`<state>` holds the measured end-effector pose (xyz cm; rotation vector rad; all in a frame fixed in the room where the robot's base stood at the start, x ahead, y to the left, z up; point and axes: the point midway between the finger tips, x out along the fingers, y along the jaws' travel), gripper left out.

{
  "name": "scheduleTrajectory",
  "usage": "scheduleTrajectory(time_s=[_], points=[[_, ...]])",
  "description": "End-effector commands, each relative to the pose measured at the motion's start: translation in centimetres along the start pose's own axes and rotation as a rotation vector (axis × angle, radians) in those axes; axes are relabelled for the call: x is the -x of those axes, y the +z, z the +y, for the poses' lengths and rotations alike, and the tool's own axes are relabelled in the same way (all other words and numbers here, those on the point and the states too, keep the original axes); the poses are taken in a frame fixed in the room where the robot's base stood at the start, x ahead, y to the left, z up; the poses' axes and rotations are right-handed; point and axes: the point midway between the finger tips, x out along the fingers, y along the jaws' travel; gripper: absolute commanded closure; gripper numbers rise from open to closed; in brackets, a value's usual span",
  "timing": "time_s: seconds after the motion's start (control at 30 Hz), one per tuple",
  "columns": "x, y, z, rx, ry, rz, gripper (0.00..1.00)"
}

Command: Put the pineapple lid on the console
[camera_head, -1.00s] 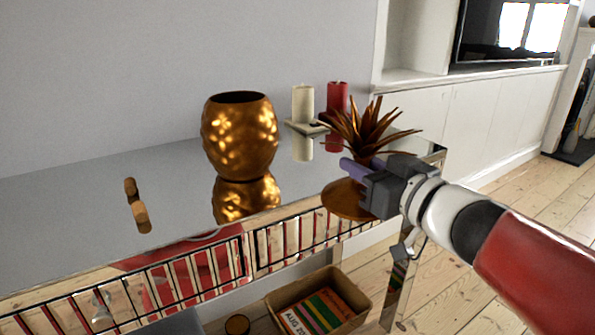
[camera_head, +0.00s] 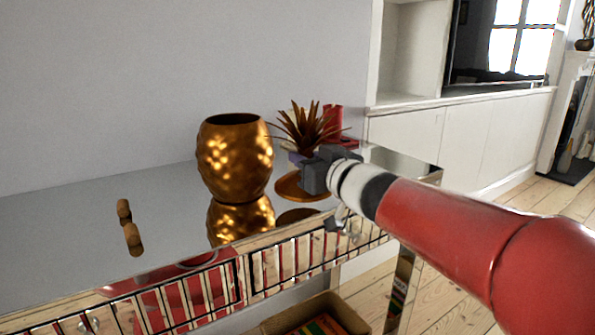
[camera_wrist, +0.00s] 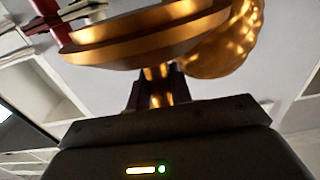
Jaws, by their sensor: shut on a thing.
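The pineapple lid (camera_head: 306,128) has a flat bronze disc below and a tuft of spiky leaves above. My gripper (camera_head: 302,160) is shut on it between leaves and disc, and holds it over the right part of the console (camera_head: 80,230), a mirror-topped table. The disc's reflection shows under it, apart from it. In the wrist view, the lid's disc (camera_wrist: 140,40) fills the top, with its stem between my fingers (camera_wrist: 158,88). The golden pineapple pot (camera_head: 235,158) stands open on the console, left of the lid.
A red candle (camera_head: 333,118) stands behind the lid; the cream candle is mostly hidden. Two small wooden pieces (camera_head: 132,238) lie at the console's left. A box (camera_head: 310,318) sits below. The mirror top is clear between the wooden pieces and the pot.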

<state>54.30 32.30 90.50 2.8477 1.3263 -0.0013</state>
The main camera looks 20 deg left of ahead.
Motion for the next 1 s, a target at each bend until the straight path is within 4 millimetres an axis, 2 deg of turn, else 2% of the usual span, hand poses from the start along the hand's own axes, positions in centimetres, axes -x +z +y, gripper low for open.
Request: scheduleTrajectory(time_s=[0.03, 0.27, 0.33, 0.4, 0.5, 0.97, 1.0], points=[[-0.8, 0.0, -0.1, 0.000, -0.002, 0.001, 1.00], [-2.9, 0.0, 0.0, -0.001, 0.000, 0.001, 1.00], [-3.8, 0.5, -0.1, -0.002, -0.001, 0.000, 1.00], [-3.6, 1.9, 0.0, -0.003, 0.000, -0.001, 1.00], [-3.5, 2.9, 0.0, 0.000, 0.000, 0.001, 1.00], [-3.5, 3.5, 0.0, 0.001, 0.001, 0.001, 1.00], [-3.5, 3.6, 0.0, 0.001, 0.002, 0.000, 0.76]])
